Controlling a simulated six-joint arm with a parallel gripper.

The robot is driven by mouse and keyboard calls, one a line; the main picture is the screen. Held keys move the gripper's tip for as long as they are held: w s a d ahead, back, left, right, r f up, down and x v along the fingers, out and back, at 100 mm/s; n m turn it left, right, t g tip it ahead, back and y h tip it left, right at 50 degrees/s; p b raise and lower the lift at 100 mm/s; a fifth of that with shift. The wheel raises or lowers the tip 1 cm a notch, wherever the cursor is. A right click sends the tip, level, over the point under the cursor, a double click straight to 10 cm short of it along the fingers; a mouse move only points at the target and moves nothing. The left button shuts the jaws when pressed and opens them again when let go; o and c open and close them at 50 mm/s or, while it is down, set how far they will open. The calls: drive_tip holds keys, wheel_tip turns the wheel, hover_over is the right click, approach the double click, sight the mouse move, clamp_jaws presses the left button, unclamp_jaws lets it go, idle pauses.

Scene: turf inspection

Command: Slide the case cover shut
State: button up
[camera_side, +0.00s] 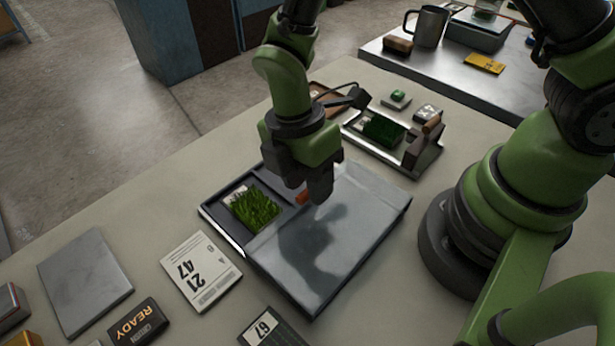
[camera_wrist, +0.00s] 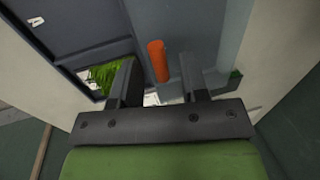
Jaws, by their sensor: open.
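The case (camera_side: 225,231) lies on the table. Its grey cover (camera_side: 345,240) is partly open, covering the right part and leaving the left part bare. A green turf sample (camera_side: 250,208) sits in the uncovered part and also shows in the wrist view (camera_wrist: 105,76). An orange handle (camera_side: 302,197) stands at the cover's open-side edge. My gripper (camera_side: 318,196) is open above the cover, beside the handle. In the wrist view the handle (camera_wrist: 157,62) appears between the two fingers (camera_wrist: 158,78), with space on both sides. I cannot tell whether the fingers reach down around it.
A metal tray (camera_side: 433,150) with a turf sample and a tool stands behind the case. A number card (camera_side: 201,270), a READY block (camera_side: 138,322) and a grey plate (camera_side: 86,281) lie at the front left. A steel bench (camera_side: 470,85) with a mug (camera_side: 427,25) is behind.

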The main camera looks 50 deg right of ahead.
drive_tip(key=shift+f, duration=0.1)
clamp_jaws()
drive_tip(key=w, duration=1.3)
drive_tip(key=shift+w+a, duration=0.1)
drive_tip(key=shift+w, duration=0.05)
unclamp_jaws()
wheel_tip(320, 180, up, 10)
drive_tip(key=w, duration=0.2)
